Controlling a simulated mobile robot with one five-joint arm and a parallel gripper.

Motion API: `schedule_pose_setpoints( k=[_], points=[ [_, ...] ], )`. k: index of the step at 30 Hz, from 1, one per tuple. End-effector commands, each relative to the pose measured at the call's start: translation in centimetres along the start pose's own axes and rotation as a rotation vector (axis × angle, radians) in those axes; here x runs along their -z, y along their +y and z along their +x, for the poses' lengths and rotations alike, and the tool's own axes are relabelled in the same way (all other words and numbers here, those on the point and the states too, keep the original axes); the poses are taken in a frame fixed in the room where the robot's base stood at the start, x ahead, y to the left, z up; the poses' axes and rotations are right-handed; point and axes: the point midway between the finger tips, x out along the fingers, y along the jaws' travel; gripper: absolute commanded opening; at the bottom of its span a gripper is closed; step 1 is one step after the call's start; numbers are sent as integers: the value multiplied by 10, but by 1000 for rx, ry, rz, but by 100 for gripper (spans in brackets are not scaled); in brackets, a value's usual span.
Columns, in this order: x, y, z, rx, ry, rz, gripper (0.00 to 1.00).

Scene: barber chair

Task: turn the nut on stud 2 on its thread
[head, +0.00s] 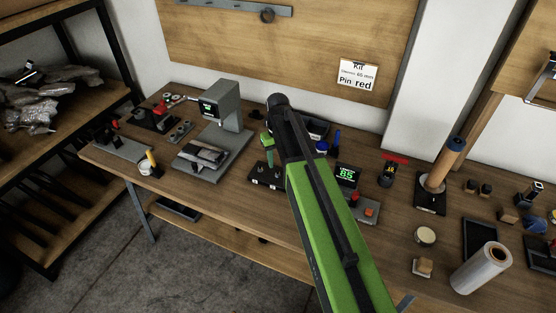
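A small black block (258,183) stands near the front edge of the workbench, with small pale spots on its front face. It seems to be the base that carries the studs. The nut and stud 2 are too small or too covered to make out. My green and black arm reaches up over the bench from the bottom of the head view. Its far end bends down behind the upper link. A narrow green part above the block seems to be my gripper (269,155). Its fingers cannot be told apart, nor whether they touch anything.
A grey press-like machine (228,108) stands left of the block. A display reading 85 (347,174) and a red-buttoned box (366,209) are to the right. The bench front edge is close.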

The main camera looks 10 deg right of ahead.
Motion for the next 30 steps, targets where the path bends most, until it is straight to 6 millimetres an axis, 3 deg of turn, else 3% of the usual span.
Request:
schedule_pose_setpoints(
  k=[1, 12, 15, 27, 30],
  points=[
    [0, 0, -24, 0, 0, 0, 39],
    [1, 0, -104, 0, 1, 0, 39],
    [1, 0, -117, 0, 1, 0, 39],
    [1, 0, -119, 0, 1, -3, 39],
    [1, 0, -119, 0, 1, -88, 39]
  ],
)
